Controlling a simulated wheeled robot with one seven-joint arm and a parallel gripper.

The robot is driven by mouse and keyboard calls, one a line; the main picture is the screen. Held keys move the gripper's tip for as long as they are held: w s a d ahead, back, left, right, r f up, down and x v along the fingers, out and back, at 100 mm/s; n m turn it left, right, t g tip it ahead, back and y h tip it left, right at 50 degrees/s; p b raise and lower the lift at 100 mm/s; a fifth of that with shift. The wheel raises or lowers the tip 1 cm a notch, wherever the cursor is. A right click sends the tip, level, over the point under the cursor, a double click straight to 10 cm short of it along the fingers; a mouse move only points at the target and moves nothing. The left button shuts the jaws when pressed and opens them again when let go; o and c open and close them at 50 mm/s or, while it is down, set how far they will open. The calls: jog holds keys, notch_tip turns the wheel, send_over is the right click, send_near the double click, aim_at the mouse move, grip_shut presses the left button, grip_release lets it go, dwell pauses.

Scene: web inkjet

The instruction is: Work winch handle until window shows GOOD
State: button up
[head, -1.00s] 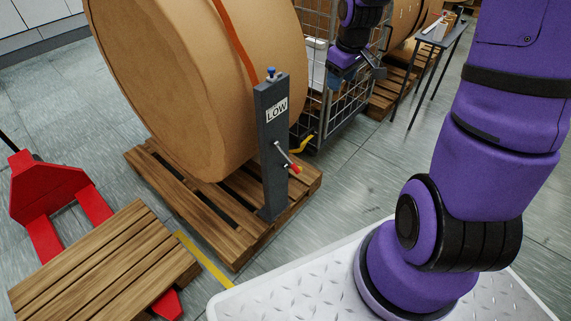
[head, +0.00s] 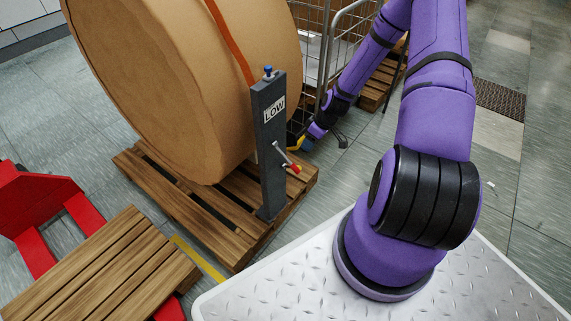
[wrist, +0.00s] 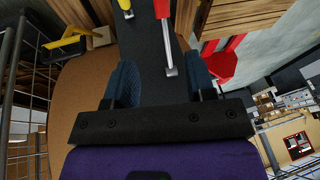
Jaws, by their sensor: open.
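The dark grey winch post (head: 271,165) stands upright on the pallet beside the big brown roll. Its white window (head: 274,110) reads LOW. The winch handle (head: 284,155) is a short metal crank with a red grip (head: 295,169), pointing down and right. In the wrist view the crank (wrist: 171,60) and its red grip (wrist: 162,8) show beyond the fingers. My gripper (wrist: 160,72) is open and empty, its two bluish fingers apart with the grey post behind them. In the head view my gripper (head: 338,136) is to the right of the post, apart from the handle.
The roll (head: 170,80) with an orange strap sits on a wooden pallet (head: 215,215). A wire cage trolley (head: 340,45) stands behind my arm. A red pallet jack (head: 45,205) and another pallet (head: 110,270) are at left. Open floor lies right of the pallet.

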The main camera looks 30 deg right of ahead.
aim_at(294, 164)
jog(key=shift+y, duration=0.3)
jog(key=x, duration=1.5)
jog(key=shift+w+d, duration=0.1)
grip_shut()
